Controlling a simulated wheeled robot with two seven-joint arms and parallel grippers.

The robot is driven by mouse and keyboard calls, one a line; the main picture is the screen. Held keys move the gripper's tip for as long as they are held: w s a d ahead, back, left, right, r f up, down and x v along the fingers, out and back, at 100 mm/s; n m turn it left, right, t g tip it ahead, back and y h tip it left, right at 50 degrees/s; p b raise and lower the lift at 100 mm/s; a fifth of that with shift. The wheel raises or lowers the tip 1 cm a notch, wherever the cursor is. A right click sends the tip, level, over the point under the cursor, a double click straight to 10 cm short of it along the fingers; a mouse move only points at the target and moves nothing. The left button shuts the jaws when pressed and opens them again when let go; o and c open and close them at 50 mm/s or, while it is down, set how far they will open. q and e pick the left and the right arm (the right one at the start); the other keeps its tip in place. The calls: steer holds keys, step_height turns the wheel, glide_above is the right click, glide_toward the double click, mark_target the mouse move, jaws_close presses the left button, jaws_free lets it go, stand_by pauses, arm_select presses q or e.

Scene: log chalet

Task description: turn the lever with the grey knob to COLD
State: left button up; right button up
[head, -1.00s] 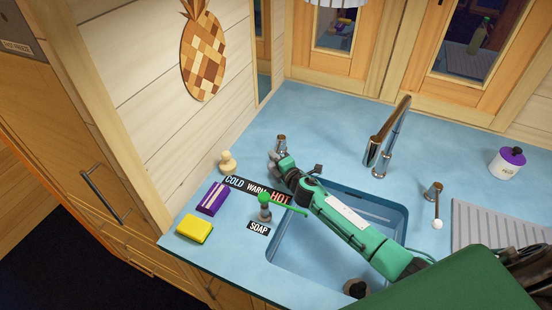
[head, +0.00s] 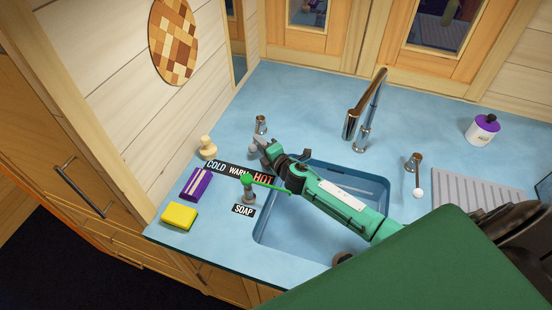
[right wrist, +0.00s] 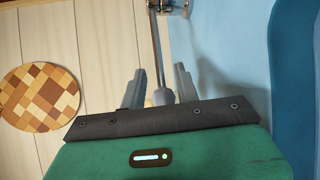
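The lever has a chrome post (head: 260,125) at the back left of the sink. Its grey knob (head: 253,148) points toward the front, roughly toward the middle of the COLD WARM HOT strip (head: 226,170); the exact mark is hard to tell. COLD is the strip's left end. My right gripper (head: 262,145) is at the knob. In the right wrist view the right gripper (right wrist: 161,72) is open, with the grey knob (right wrist: 162,97) between its fingers and gaps on both sides. The rod (right wrist: 158,45) runs up to the post. My left gripper is not in view.
A green-knobbed soap pump (head: 248,190) stands in front of the strip, close to my right arm. A wooden knob-shaped item (head: 207,146), purple box (head: 196,184) and yellow sponge (head: 179,216) lie left. The tall faucet (head: 364,115) and a white-knobbed lever (head: 417,178) stand right.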

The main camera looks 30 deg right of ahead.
steer(key=b+v, duration=0.2)
steer(key=v, duration=0.8)
steer(key=shift+c, duration=0.2)
